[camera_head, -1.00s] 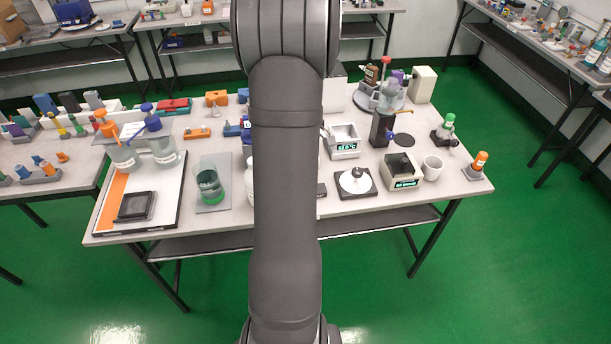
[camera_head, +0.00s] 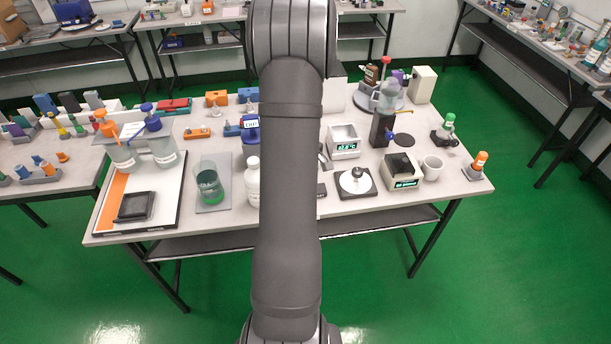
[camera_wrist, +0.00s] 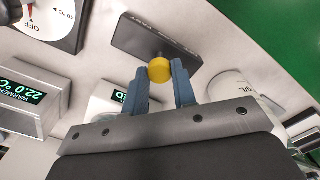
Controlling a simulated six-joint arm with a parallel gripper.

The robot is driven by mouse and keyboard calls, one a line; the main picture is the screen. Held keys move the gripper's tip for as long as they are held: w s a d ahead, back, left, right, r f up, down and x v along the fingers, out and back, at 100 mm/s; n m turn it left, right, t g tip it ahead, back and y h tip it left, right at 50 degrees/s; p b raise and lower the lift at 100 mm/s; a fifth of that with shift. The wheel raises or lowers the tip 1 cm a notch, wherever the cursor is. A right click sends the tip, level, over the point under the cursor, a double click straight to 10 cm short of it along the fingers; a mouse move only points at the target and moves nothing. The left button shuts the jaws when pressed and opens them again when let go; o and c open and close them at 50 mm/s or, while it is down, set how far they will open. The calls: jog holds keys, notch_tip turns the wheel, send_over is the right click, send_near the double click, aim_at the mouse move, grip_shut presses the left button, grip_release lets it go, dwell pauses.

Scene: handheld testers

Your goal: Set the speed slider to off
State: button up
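A dark grey flat plate (camera_wrist: 142,36) with a round yellow knob (camera_wrist: 159,70) shows in the wrist view; I take this to be the speed slider, though no label on it can be read. My gripper (camera_wrist: 160,73) has its two blue fingers apart, one on each side of the yellow knob. Whether either finger touches the knob I cannot tell. In the head view my arm hides the gripper and the knob. A dark plate edge (camera_head: 321,190) beside the arm may be the slider's plate.
In the head view, a white bottle (camera_head: 252,182) stands left of my arm.

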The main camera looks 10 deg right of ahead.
grip_shut()
jog(key=shift+a, duration=2.15)
jog(key=o, duration=0.7)
grip_release()
jog(key=shift+a, duration=0.1)
notch_tip(320, 180, up, 18)
jog(key=shift+f, duration=0.25)
jog(key=shift+f, duration=0.1)
